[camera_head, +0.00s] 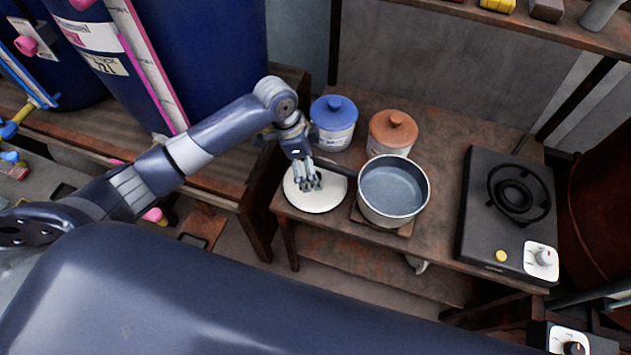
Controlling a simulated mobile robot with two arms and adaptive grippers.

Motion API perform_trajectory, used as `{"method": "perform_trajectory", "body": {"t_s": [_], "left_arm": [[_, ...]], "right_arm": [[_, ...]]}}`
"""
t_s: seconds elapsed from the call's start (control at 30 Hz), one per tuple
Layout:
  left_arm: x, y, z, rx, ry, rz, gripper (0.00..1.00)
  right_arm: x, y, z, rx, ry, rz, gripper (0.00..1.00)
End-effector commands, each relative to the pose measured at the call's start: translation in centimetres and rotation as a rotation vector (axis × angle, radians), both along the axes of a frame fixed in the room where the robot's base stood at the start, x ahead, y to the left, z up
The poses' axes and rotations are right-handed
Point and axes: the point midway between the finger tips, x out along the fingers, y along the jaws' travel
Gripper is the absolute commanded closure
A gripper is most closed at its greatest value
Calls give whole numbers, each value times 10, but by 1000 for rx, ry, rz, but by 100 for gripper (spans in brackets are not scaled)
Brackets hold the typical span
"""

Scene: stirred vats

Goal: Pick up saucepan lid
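A flat round white disc (318,202), which looks like the saucepan lid, lies at the left front corner of the table. My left gripper (308,184) points down over its middle and hides that part, so I cannot tell whether there is a knob or whether the fingers touch it. The finger spacing is too small to read. The grey saucepan (393,189) stands uncovered to the right on a brown trivet (384,226). Its dark handle (335,167) reaches left, close to my gripper and over the disc's far edge. My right gripper is not in view.
A blue lidded jar (333,132) and a brown lidded jar (392,138) stand behind the disc and saucepan. A black burner (506,214) sits at the table's right. Large blue vats (215,45) stand at the left. Bare tabletop (440,175) lies between saucepan and burner.

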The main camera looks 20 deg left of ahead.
Motion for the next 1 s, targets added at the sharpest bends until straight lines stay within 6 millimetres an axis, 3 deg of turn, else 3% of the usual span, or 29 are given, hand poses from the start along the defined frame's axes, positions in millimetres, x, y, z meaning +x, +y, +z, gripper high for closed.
{"method": "perform_trajectory", "body": {"t_s": [0.23,0.5,0.8,0.87,1.0], "left_arm": [[2,-3,-19,0,2,2,0],[6,-8,-55,0,0,1,0],[7,-9,-61,1,-2,1,0],[7,-9,-61,1,-2,1,9],[7,-9,-61,1,-2,1,41]], "right_arm": [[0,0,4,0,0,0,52],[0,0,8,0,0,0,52],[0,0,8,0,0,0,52],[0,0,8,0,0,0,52],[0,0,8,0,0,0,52]]}}
